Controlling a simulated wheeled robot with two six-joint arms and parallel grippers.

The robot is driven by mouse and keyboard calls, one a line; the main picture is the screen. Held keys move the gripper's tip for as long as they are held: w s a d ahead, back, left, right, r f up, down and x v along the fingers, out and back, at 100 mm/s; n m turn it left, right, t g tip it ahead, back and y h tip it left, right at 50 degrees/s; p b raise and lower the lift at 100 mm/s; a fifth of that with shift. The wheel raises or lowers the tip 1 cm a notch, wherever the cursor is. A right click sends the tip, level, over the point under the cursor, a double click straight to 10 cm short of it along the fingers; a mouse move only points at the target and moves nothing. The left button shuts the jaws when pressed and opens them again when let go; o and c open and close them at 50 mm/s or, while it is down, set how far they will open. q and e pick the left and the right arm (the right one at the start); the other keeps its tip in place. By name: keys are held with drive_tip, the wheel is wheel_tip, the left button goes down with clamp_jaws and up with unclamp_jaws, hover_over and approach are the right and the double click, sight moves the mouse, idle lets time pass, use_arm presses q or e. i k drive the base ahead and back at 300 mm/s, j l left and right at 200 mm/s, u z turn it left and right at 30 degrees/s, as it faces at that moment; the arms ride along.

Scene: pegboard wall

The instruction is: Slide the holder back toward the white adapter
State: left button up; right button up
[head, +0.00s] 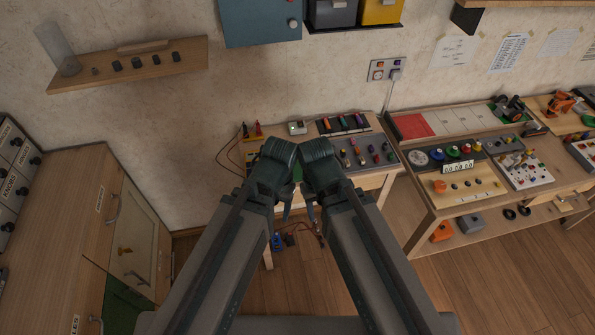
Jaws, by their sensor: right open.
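A small white box (297,128), which looks like the white adapter, sits at the back of the small table (367,184) against the wall. Right of it is a dark rack (343,124) with several coloured pieces; it may be the holder, but I cannot tell for sure. My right gripper (313,213) is open, pointing down near the table's front edge, in front of both and touching neither. My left gripper (287,211) is beside it, its fingers mostly hidden by its own wrist. My wrists cover the middle of the table.
A grey board (362,153) with coloured pegs lies on the table's right part. Red and black clips with wires (252,132) are at its back left. A wooden workbench (420,202) with boards stands to the right, a wooden cabinet (75,215) to the left. Cables lie beneath the table.

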sight(298, 169)
drive_tip(key=i+j+z, duration=0.1)
drive_tip(key=i, duration=0.55)
drive_tip(key=k+l+u, duration=0.1)
drive_tip(key=u, duration=0.3)
drive_tip(key=k+l+u, duration=0.1)
drive_tip(key=u, duration=0.25)
drive_tip(key=k+l+u, duration=0.15)
drive_tip(key=u, duration=0.25)
drive_tip(key=k+l+u, duration=0.15)
drive_tip(key=k, duration=0.4)
drive_tip(key=k+l+u, duration=0.2)
drive_tip(key=k, duration=0.3)
drive_tip(key=k+l+u, duration=0.15)
drive_tip(key=k, duration=0.45)
